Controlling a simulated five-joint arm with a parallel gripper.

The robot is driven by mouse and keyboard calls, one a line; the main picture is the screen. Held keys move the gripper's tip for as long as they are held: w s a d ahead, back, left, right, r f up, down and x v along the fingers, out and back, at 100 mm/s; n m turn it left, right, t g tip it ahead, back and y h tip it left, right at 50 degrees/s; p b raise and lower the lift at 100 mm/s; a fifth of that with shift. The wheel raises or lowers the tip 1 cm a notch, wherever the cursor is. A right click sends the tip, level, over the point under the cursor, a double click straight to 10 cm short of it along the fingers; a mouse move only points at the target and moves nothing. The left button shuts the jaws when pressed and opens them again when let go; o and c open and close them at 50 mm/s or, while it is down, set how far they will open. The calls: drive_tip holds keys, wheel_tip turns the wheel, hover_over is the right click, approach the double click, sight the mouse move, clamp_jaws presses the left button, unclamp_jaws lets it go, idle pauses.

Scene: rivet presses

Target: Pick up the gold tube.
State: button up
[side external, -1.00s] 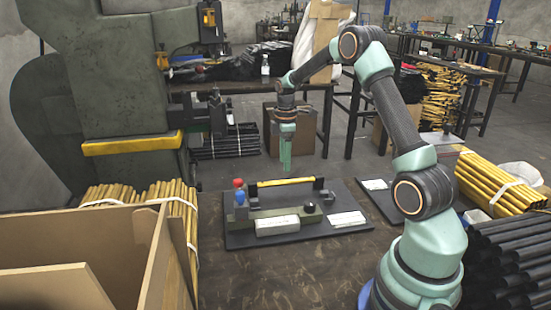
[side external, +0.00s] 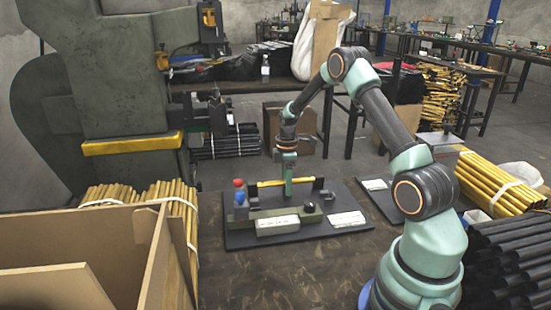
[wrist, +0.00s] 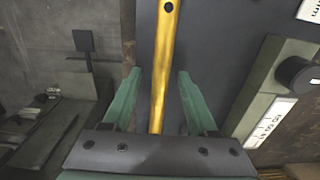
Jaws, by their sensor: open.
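The gold tube (side external: 302,180) lies level across the dark fixture plate (side external: 345,227), between two small black supports. It also shows in the wrist view (wrist: 163,50), running away from my gripper with a dark hole near its far end. My gripper (side external: 288,192) points down at the middle of the tube in the side view. In the wrist view my gripper (wrist: 160,74) is open, with one green finger on each side of the tube and gaps between them. The tube's lower part is hidden behind my gripper there.
A red knob (side external: 238,183) and a blue knob (side external: 240,198) stand at the plate's left. A green bar with a label (side external: 278,225) lies in front of the tube. A wooden box (side external: 150,250) is at the left, and black tubes (side external: 505,255) are at the right.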

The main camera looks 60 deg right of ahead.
clamp_jaws()
drive_tip(key=shift+r, duration=0.15)
